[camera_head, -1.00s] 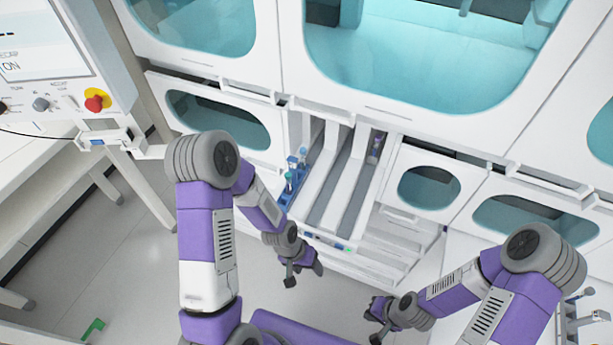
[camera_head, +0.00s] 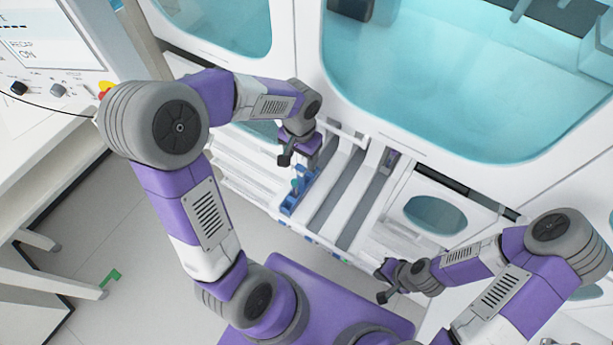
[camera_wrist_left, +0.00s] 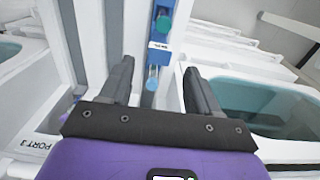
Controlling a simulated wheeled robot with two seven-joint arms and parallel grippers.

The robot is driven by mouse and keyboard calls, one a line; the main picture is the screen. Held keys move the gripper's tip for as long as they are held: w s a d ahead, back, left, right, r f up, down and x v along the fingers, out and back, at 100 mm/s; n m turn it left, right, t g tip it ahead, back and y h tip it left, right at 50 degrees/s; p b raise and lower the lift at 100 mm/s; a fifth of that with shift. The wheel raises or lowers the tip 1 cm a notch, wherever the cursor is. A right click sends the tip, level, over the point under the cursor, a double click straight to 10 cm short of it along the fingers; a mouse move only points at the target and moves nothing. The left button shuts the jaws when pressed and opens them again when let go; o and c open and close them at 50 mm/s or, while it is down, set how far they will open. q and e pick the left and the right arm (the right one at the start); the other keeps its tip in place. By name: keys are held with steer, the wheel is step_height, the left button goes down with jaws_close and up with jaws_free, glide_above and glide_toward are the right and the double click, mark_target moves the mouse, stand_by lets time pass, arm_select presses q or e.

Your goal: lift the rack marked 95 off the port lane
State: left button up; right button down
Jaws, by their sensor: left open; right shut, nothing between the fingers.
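A slim blue rack (camera_head: 288,205) stands in the leftmost lane of the white track, holding tubes with teal and light blue caps. In the left wrist view the rack (camera_wrist_left: 150,98) runs between my fingers, with a white label whose text is too small to read. My left gripper (camera_head: 300,163) is open over the back end of the rack. In the wrist view its fingers (camera_wrist_left: 158,75) lie either side of the rack, apparently not touching it. My right gripper (camera_head: 383,284) is shut and empty, right of and in front of the track.
White lane walls (camera_head: 325,195) stand close to the right of the rack. A dark purple item (camera_head: 390,161) sits at the back of the right lane. Large windowed cabinet panels (camera_head: 460,60) rise behind the track. A console (camera_head: 50,60) stands at the left.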

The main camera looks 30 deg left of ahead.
mark_target(300, 168)
arm_select(q)
steer(key=f, duration=0.2)
steer(key=f+b, duration=0.1)
steer(key=f, duration=0.1)
steer(key=s+f, duration=0.1)
steer(key=f, duration=0.1)
steer(key=shift+f, duration=0.45)
steer(key=shift+w+r, duration=0.1)
jaws_close()
